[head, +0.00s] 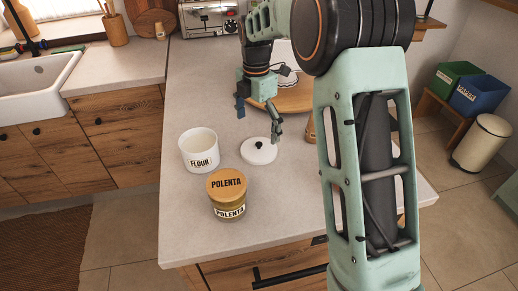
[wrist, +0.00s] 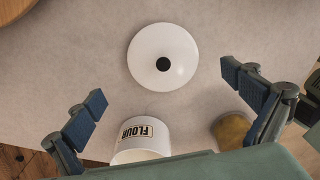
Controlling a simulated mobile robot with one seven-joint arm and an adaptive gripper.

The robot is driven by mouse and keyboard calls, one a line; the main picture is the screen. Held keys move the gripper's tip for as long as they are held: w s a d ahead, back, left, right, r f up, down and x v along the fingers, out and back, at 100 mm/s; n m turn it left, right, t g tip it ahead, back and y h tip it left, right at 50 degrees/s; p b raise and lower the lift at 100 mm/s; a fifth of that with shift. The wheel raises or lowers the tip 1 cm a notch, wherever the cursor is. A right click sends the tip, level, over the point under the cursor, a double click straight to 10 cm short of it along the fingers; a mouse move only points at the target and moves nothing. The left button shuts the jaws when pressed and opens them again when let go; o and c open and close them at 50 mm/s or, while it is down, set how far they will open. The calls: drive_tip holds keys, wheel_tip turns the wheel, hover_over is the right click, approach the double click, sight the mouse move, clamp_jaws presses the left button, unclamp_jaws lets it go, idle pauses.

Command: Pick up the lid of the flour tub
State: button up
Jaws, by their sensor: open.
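The flour tub (head: 198,151) is a white open tub with a FLOUR label, standing on the countertop. Its lid (head: 253,153), a white disc with a black knob, lies flat on the counter to the right of the tub, knob up. In the wrist view the lid (wrist: 175,75) is in the upper middle, and the tub (wrist: 140,150) is at the bottom, partly hidden by my gripper. My gripper (head: 259,114) is open and empty above the counter, close to the lid. In the wrist view its two blue-padded fingers (wrist: 170,100) are spread wide, with the lid beyond and between them.
A polenta tub (head: 227,207) with a tan lid stands in front of the flour tub. A round wooden board (head: 292,101) lies behind my gripper, partly hidden by my arm. A toaster-like appliance (head: 208,22) stands at the back. The counter's left part is clear.

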sight(259, 144)
drive_tip(key=shift+s+d+f, duration=0.1)
drive_tip(key=shift+s+f, duration=0.05)
drive_tip(key=shift+f, duration=1.45)
drive_tip(key=shift+s+d+f, duration=0.1)
drive_tip(key=shift+f, duration=1.45)
drive_tip(key=shift+c, duration=0.4)
drive_tip(key=c, duration=1)
drive_tip(key=shift+s, duration=0.1)
drive_tip(key=c, duration=0.3)
